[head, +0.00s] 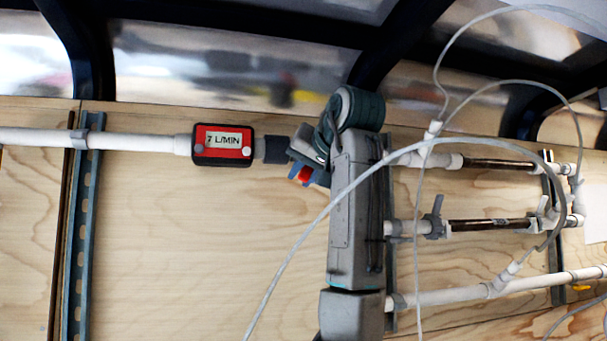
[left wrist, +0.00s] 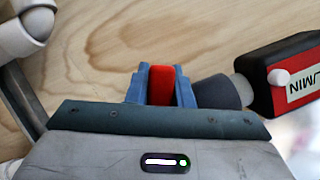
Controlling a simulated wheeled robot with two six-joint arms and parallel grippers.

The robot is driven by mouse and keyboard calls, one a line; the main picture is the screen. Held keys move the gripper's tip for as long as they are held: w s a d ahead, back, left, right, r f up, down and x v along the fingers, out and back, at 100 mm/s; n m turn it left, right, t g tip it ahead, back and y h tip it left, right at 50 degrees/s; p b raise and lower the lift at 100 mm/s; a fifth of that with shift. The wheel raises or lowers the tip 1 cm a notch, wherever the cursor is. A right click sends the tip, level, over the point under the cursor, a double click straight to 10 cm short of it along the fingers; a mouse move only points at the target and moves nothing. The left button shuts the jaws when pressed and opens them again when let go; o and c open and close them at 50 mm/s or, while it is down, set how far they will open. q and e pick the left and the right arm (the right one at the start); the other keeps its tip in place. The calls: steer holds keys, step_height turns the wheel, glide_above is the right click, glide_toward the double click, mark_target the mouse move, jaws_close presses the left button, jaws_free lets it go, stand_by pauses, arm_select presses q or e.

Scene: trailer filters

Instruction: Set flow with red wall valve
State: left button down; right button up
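The red wall valve's handle (head: 305,175) shows at the end of my left gripper (head: 301,171), right of the flow meter. In the left wrist view the red handle (left wrist: 161,84) sits between the two blue fingers of my left gripper (left wrist: 160,90), which press close on both sides. The dark valve body or coupling (head: 276,149) joins the pipe beside the meter. The red and black flow meter (head: 223,144) shows one digit, perhaps 7, and "L/MIN". My arm hides part of the valve and the pipe behind it. My right gripper is not in view.
White pipes with grey valves (head: 434,217) and brown tube sections (head: 490,224) run along the wooden wall to the right. A thin pale hose (head: 300,250) loops across in front of my arm. The wall at lower left is bare.

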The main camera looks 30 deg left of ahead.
arm_select(q)
steer(key=shift+w+d+f+n, duration=0.1)
steer(key=shift+w+d+n, duration=0.1)
steer(key=shift+n, duration=0.2)
steer(key=c, duration=1.3)
jaws_free()
steer(key=shift+s+d+b, duration=0.25)
steer(key=shift+d+b, duration=0.1)
steer(key=shift+d, duration=0.05)
steer(key=b+v, duration=0.1)
steer(key=v, duration=0.5)
steer(key=b+v, duration=0.1)
steer(key=v, duration=0.3)
steer(key=shift+s+a+r+b, duration=0.1)
steer(key=shift+a+r+b, duration=0.15)
steer(key=shift+b, duration=0.05)
